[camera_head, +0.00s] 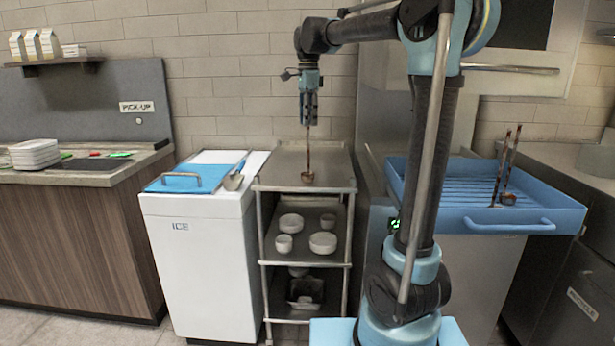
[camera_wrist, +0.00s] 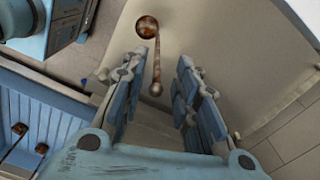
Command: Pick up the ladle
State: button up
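A brown ladle (camera_head: 308,155) stands upright with its bowl (camera_head: 308,177) at the top of the steel cart (camera_head: 285,165). My gripper (camera_head: 308,120) points down directly above it, at the top of its handle. In the wrist view the ladle (camera_wrist: 155,60) shows between the two fingers of my gripper (camera_wrist: 158,68), handle end nearest and bowl farther off. The fingers are spread, with a visible gap on both sides of the handle. I cannot tell exactly how far the handle reaches between them.
A blue tray (camera_head: 540,222) at the right holds two more upright brown ladles (camera_head: 508,165). White bowls (camera_head: 322,243) sit on the cart's middle shelf. A wall is behind.

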notch_tip(320, 180, down, 6)
jog(key=shift+s+r, duration=0.15)
dwell(0.3)
grip_shut()
